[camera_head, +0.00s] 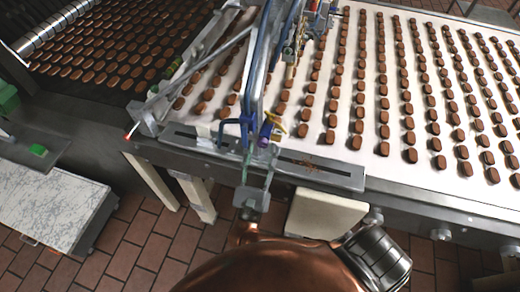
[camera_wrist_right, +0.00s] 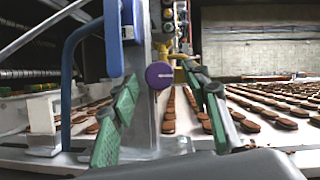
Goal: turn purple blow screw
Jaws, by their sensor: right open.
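The purple screw (camera_head: 265,131) is a small round knob on the metal frame over the conveyor in the head view. My right gripper (camera_head: 259,157) is open and empty, pointing at the knob from the front side. In the right wrist view its green-padded fingers stand to either side of the knob, with gaps on both sides. I cannot tell how far the fingertips are from it in depth. My left gripper is not in view.
A blue clamp handle (camera_head: 238,122) and a yellow part (camera_head: 277,122) sit close beside the knob. The white conveyor (camera_head: 345,110) carries rows of brown biscuits. A metal front ledge (camera_head: 330,174) runs below. A blue arched bar (camera_wrist_right: 70,75) stands left in the wrist view.

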